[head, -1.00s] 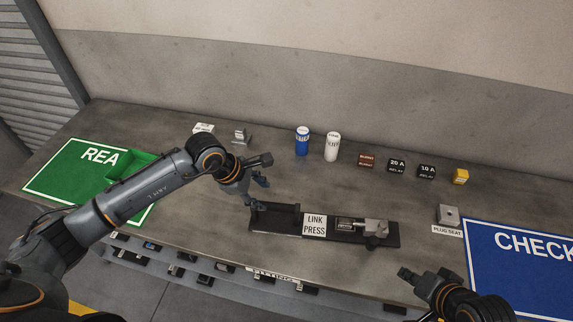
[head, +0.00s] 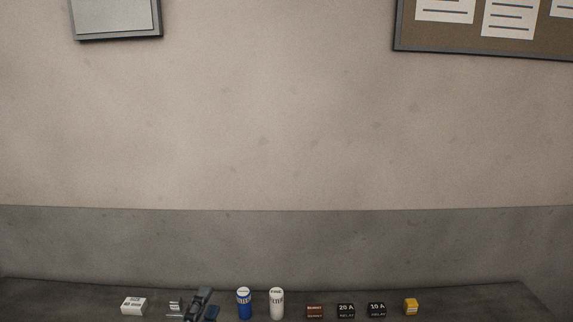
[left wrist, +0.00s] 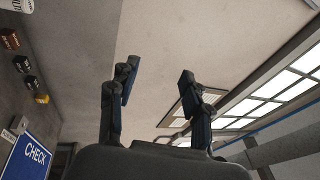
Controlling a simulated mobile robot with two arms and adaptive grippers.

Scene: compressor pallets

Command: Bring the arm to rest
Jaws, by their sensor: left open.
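My left gripper (head: 204,306) shows at the bottom edge of the head view, in front of the bench's back row and just left of the blue filter can (head: 244,303). In the left wrist view its two fingers (left wrist: 158,85) stand apart with only wall behind the gap. It is open and empty. The rest of the left arm is below the head view. My right gripper is in neither view now.
The bench's back row holds a white box (head: 133,306), a white can (head: 277,303), a brown block (head: 315,312), black relays (head: 346,311) and a yellow block (head: 411,307). The blue CHECK mat (left wrist: 32,160) shows in the wrist view. The wall has a notice board (head: 460,40).

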